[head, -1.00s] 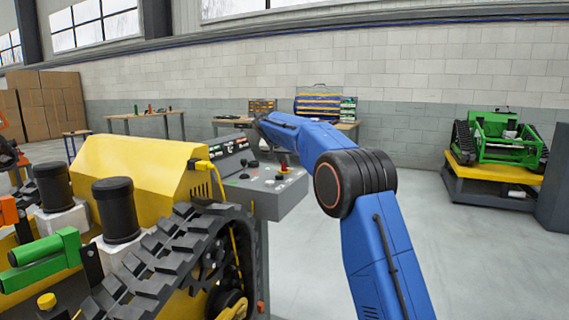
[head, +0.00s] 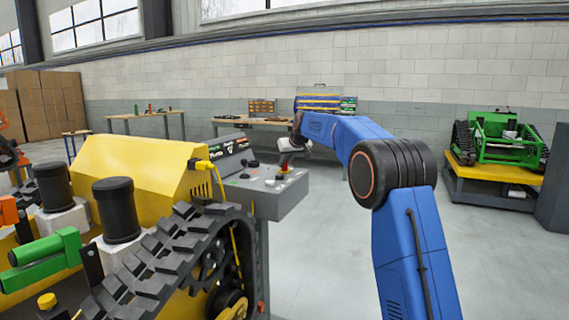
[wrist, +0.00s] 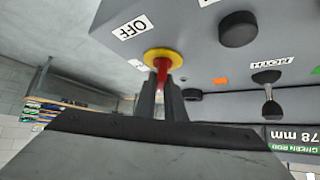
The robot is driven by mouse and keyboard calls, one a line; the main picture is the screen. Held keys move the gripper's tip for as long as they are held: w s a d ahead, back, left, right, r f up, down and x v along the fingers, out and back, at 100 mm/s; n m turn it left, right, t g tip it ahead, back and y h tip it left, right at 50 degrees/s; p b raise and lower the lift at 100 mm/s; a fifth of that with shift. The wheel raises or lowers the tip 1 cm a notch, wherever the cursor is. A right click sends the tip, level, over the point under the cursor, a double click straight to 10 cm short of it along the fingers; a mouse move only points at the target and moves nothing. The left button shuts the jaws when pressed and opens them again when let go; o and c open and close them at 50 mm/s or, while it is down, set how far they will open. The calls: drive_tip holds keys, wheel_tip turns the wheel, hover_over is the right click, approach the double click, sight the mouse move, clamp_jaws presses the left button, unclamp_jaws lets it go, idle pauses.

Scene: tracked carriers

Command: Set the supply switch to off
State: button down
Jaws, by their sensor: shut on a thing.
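The supply switch (wrist: 163,57) has a round yellow base and a red lever on the grey control panel (wrist: 200,38). A white OFF label (wrist: 132,27) sits beside it on the panel. In the wrist view my gripper (wrist: 161,92) is shut on the red lever, its two dark fingers on either side of it. The lever's tip is partly hidden between the fingers. In the head view my gripper (head: 286,158) is over the right part of the panel (head: 275,197), and the switch there is mostly hidden.
A black round knob (wrist: 238,29) and a black lever (wrist: 269,92) stand near the switch on the panel. A yellow tracked machine (head: 140,170) stands left of the panel. The floor to the right is clear up to a green machine (head: 500,138) on a cart.

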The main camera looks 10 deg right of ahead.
drive_tip(key=n+g+y, duration=0.1)
drive_tip(key=n+y, duration=0.1)
drive_tip(key=n, duration=0.2)
drive_tip(key=shift+y, duration=0.4)
drive_tip(key=shift+n+g+y, duration=0.9)
drive_tip(key=shift+n+g, duration=0.1)
drive_tip(key=shift+n, duration=0.7)
drive_tip(key=c, duration=1.8)
unclamp_jaws()
drive_tip(key=shift+c, duration=0.2)
drive_tip(key=v, duration=1.7)
drive_tip(key=shift+d, duration=0.3)
